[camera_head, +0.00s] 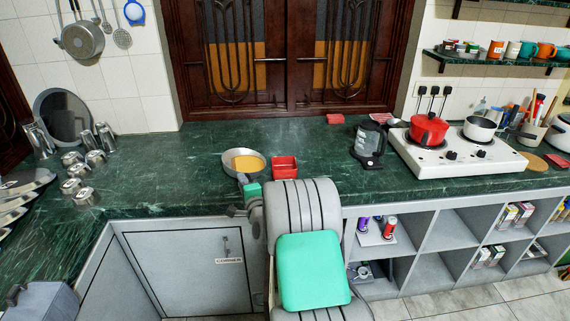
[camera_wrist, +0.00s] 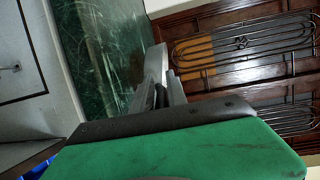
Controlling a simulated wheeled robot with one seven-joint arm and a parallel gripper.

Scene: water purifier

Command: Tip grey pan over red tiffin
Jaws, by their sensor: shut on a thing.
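The grey pan (camera_head: 229,164) is at the middle of the green counter in the head view, with a flat orange-yellow filling in it. The red tiffin (camera_head: 284,172), an open square box, stands on the counter just right of the pan. My gripper (camera_head: 246,182) is at the near side of the pan, shut on its handle, which my arm mostly hides. The pan looks about level; I cannot tell whether it touches the counter. In the wrist view, my gripper (camera_wrist: 168,92) shows partly behind its green-and-black housing, and the tiffin is not visible.
A clear jug (camera_head: 369,145) and a white stove (camera_head: 450,155) with a red pot (camera_head: 429,129) stand to the right. Several steel cups (camera_head: 83,170) stand at the left. The counter left of the pan is clear. Dark wooden shutters (camera_head: 290,55) rise behind.

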